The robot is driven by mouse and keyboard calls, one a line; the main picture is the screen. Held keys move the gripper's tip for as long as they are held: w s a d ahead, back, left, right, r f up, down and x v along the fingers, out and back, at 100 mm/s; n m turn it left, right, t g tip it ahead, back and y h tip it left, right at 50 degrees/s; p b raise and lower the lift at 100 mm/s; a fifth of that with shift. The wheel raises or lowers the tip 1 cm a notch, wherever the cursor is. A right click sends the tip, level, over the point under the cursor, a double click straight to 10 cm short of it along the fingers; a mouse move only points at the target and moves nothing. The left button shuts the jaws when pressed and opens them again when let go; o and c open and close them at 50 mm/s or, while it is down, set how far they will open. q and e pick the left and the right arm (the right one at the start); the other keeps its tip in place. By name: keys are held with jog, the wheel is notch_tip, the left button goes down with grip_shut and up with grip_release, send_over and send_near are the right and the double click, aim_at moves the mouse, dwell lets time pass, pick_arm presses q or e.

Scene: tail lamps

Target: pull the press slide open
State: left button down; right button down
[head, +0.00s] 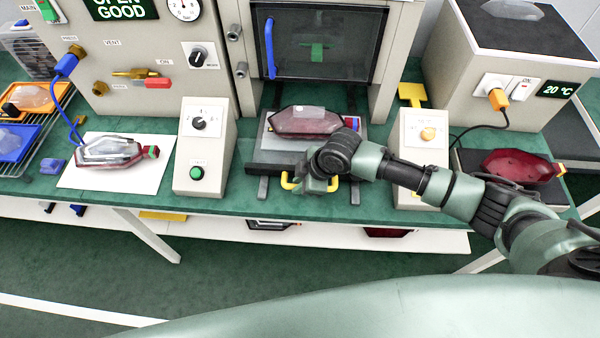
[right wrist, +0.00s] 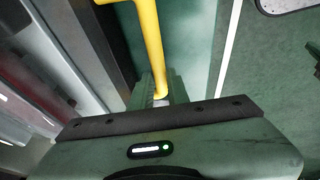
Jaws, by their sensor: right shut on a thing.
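The press slide (head: 285,147) is a grey plate with a dark front bar, in front of the press (head: 318,42) in the head view. A red tail lamp (head: 305,121) lies on it. Dark rails (head: 263,187) run under it towards the table's front edge. The slide's yellow handle (head: 287,181) is at its front. My right gripper (head: 308,184) is shut on this handle, and its wrist hides part of the bar. In the right wrist view the yellow bar (right wrist: 150,45) runs down between the fingers (right wrist: 160,90). My left gripper is not in view.
Sloped control boxes stand left (head: 205,150) and right (head: 424,150) of the slide. A lamp on a white sheet (head: 120,178) lies at left; another red lamp (head: 515,166) lies at right. The table's front edge is close to the handle; open floor (head: 240,270) lies before it.

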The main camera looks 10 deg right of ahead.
jog(key=shift+s+a+r, duration=0.1)
jog(key=shift+s+a, duration=0.15)
jog(key=shift+s, duration=0.4)
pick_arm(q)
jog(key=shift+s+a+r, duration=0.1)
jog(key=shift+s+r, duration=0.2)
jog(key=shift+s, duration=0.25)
pick_arm(e)
jog(key=shift+s, duration=0.1)
jog(key=c, duration=1.4)
grip_release()
jog(key=shift+o, duration=0.2)
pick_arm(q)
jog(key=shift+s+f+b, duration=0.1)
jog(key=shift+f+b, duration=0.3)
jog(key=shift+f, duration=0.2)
pick_arm(e)
jog(key=v, duration=0.7)
jog(key=shift+r, duration=0.3)
jog(key=shift+s+d, duration=0.1)
jog(key=shift+d, duration=0.05)
